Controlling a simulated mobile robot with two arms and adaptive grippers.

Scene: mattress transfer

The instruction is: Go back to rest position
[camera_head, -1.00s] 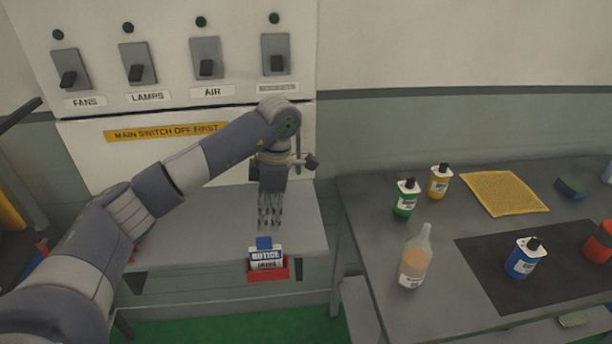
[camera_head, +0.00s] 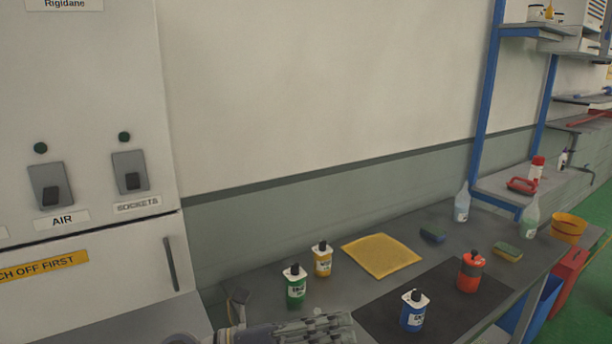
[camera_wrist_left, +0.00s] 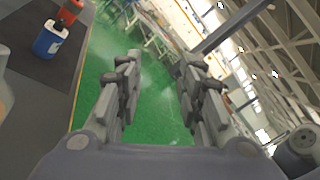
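My left gripper shows at the bottom edge of the head view, low and partly cut off, with its wrist (camera_head: 285,330) in front of the dark table. In the left wrist view my left gripper (camera_wrist_left: 160,100) has its two fingers spread apart with nothing between them, over a green floor far below. The blue bottle (camera_wrist_left: 50,38) and the red bottle (camera_wrist_left: 70,10) on the table lie to the left of it in that view. My right gripper is in neither view.
The table holds a green bottle (camera_head: 295,287), a yellow bottle (camera_head: 322,260), a blue bottle (camera_head: 413,312), a red bottle (camera_head: 470,272) and a yellow cloth (camera_head: 381,256). The switch panel (camera_head: 90,180) stands left. Blue-framed shelves (camera_head: 487,80) and a yellow bucket (camera_head: 568,228) are at the right.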

